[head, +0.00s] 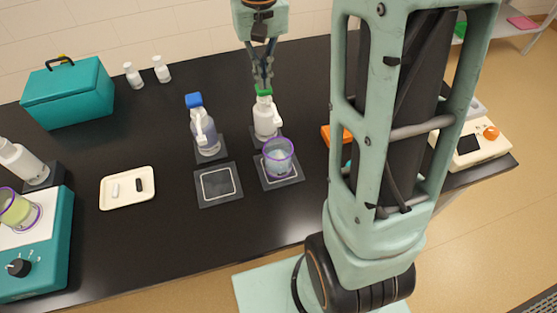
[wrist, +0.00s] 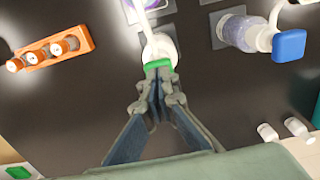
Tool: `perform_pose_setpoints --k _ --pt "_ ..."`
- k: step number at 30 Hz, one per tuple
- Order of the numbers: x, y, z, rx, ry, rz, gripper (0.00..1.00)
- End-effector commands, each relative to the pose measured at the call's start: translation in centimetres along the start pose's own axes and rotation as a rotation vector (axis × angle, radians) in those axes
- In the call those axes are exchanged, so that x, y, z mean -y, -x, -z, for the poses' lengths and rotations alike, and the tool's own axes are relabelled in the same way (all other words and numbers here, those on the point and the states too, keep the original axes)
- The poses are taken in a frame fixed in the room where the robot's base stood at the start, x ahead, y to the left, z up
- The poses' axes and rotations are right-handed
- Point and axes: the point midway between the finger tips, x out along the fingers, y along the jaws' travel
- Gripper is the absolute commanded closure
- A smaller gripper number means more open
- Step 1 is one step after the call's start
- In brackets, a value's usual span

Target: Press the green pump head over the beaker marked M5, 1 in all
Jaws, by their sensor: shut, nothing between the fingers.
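The green pump head (head: 264,92) tops a white bottle (head: 266,120) on the black bench; it also shows in the wrist view (wrist: 156,66). A purple-rimmed beaker (head: 278,160) with pale liquid stands on a dark pad in front of that bottle; I cannot read a mark on it. My gripper (head: 264,84) points down with closed fingertips right at the top of the green head. In the wrist view my fingertips (wrist: 158,69) overlap the green head's edge. Whether they touch or press it I cannot tell.
A blue-headed pump bottle (head: 205,135) stands to the left, behind an empty pad (head: 218,184). An orange rack (wrist: 50,49) lies on the bottle's other side. A cream tray (head: 127,188), teal box (head: 70,92) and teal device (head: 40,250) are further left.

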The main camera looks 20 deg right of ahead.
Motion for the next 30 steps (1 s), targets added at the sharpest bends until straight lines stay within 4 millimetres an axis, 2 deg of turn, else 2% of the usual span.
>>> perform_pose_setpoints --k 5,19,30 --pt "0.0 0.1 -0.1 0.006 0.0 0.0 1.0" --pt "0.0 3.0 -0.1 0.003 0.0 0.0 1.0" --pt "0.0 3.1 -0.1 0.002 0.0 0.0 1.0"
